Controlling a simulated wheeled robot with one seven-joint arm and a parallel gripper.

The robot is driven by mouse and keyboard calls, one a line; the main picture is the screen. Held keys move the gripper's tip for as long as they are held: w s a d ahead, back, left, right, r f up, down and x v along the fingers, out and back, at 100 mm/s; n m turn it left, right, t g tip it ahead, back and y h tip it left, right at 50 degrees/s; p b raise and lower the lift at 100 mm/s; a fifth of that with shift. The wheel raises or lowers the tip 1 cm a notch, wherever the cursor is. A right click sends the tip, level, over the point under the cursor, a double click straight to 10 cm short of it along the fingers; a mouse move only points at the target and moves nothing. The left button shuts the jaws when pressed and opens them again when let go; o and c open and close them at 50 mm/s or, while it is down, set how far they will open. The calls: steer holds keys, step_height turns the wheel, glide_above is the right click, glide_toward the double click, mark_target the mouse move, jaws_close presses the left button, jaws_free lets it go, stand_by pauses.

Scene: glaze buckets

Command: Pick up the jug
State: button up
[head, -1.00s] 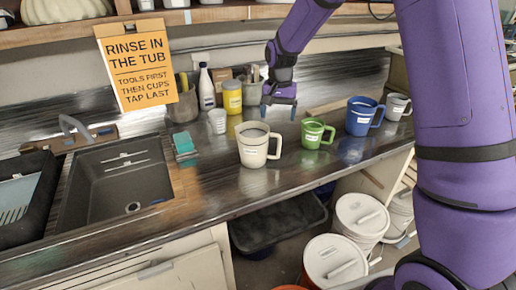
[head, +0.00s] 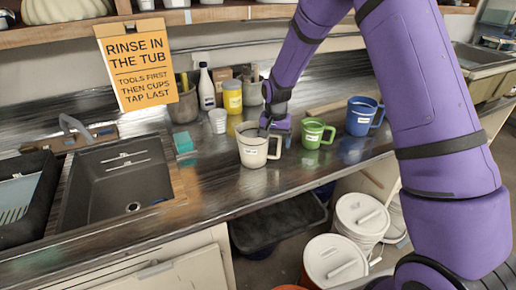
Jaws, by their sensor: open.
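A cream jug (head: 252,152) with a label and a handle on its right stands upright on the dark counter. My gripper (head: 267,131) is open at the jug's upper right, by the rim and the top of the handle. It partly covers the rim, and I cannot tell whether it touches the jug. A green jug (head: 311,136) and a larger blue jug (head: 359,121), both labelled with handles on the right, stand farther right. The task does not say which jug is meant.
A sink (head: 115,188) is set into the counter (head: 215,190) at left, with a black tray (head: 25,190) beside it. A white cup (head: 218,121), yellow jar (head: 232,98) and white bottle (head: 206,88) stand behind. Lidded buckets (head: 335,260) are below.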

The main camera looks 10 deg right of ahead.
steer(key=shift+f, duration=0.1)
jaws_close()
stand_by(0.6)
